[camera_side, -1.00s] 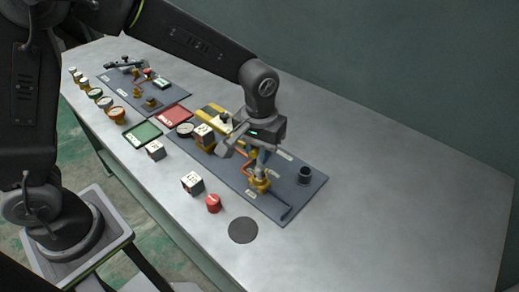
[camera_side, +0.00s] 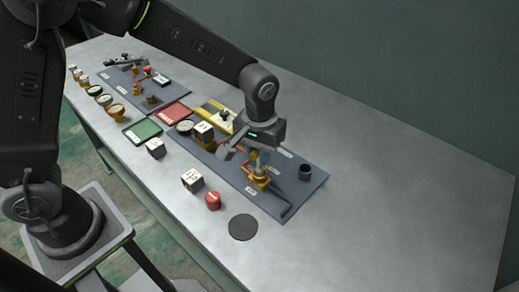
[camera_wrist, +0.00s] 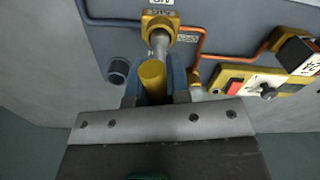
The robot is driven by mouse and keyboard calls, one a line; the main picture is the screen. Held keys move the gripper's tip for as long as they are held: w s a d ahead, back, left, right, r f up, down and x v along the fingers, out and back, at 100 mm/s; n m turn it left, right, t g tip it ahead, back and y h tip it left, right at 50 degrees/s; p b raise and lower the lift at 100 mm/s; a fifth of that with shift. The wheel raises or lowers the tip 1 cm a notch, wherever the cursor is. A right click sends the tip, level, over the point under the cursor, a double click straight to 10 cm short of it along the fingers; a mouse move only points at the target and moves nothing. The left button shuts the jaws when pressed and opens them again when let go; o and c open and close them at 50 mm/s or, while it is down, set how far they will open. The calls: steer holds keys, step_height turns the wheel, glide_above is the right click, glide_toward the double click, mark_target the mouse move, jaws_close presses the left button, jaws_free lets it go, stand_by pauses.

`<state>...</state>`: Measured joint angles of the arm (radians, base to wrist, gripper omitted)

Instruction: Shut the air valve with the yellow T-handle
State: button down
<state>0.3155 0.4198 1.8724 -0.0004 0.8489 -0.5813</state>
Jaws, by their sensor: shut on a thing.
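My gripper (camera_wrist: 153,88) is shut on the yellow T-handle (camera_wrist: 152,76), which shows as a yellow bar between the two fingers in the wrist view. A silvery stem runs from the handle to a yellow valve body (camera_wrist: 159,27) on the dark panel. In the side view my gripper (camera_side: 262,156) is over the front part of the panel, and the yellow valve body (camera_side: 259,179) shows just below it. The fingers and wrist hide most of the handle there. Small white labels beside the valve are too small to read surely.
A copper pipe (camera_wrist: 203,45) runs from the valve. A dark round cup (camera_side: 304,173) stands at the panel's right. A red knob (camera_side: 213,201), a white-faced block (camera_side: 192,180) and a dark disc (camera_side: 243,227) lie in front. The table's right side is clear.

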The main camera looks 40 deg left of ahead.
steer(key=shift+f, duration=0.45)
steer(key=m, duration=0.3)
stand_by(0.3)
steer(key=shift+m, duration=1.7)
steer(key=shift+n, duration=0.5)
